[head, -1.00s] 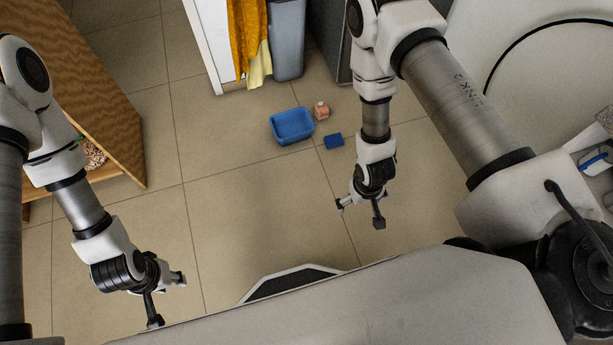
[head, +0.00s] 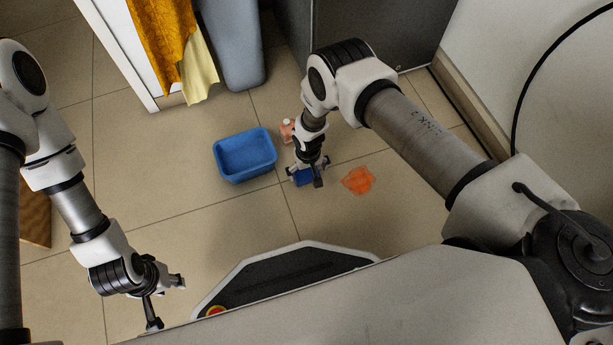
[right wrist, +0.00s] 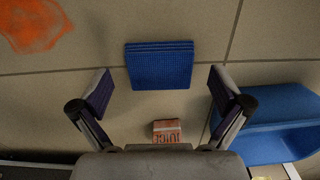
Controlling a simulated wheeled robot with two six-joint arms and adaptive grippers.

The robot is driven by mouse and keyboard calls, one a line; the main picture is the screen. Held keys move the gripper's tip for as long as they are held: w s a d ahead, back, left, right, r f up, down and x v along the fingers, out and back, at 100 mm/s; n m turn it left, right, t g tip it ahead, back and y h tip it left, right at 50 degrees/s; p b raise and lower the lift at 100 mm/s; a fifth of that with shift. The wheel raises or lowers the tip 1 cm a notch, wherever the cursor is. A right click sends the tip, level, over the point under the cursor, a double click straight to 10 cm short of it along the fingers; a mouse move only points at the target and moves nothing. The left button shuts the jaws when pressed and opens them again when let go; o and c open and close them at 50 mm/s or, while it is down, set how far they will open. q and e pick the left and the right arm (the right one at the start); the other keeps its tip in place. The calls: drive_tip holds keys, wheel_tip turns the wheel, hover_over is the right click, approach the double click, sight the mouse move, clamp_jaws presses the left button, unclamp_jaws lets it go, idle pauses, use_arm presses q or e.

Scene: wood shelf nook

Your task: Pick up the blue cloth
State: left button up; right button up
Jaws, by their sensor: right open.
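The blue cloth (head: 303,178) lies folded on the tiled floor, partly hidden behind my right gripper in the head view. In the right wrist view the cloth (right wrist: 160,65) is a flat ribbed blue square, beyond the fingertips and between their lines. My right gripper (head: 307,166) is open and above the cloth, with nothing between its fingers (right wrist: 157,84). I cannot tell its exact height. My left gripper (head: 168,302) hangs at the lower left, far from the cloth; its finger gap is unclear.
A blue tub (head: 245,155) stands left of the cloth. A small juice carton (head: 287,131) is behind it, and an orange stain (head: 358,180) lies to the right. A grey bin (head: 232,45) and hanging yellow cloths (head: 165,40) are at the back.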

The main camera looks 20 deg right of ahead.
sight(308, 176)
wheel_tip(308, 176, down, 3)
drive_tip(key=shift+f+b, duration=0.15)
drive_tip(key=shift+b, duration=0.35)
use_arm(q)
drive_tip(key=shift+f, duration=0.95)
use_arm(e)
drive_tip(key=c, duration=0.9)
use_arm(q)
drive_tip(key=shift+r+p, duration=0.1)
drive_tip(key=shift+p, duration=0.2)
use_arm(e)
drive_tip(key=shift+r, duration=0.3)
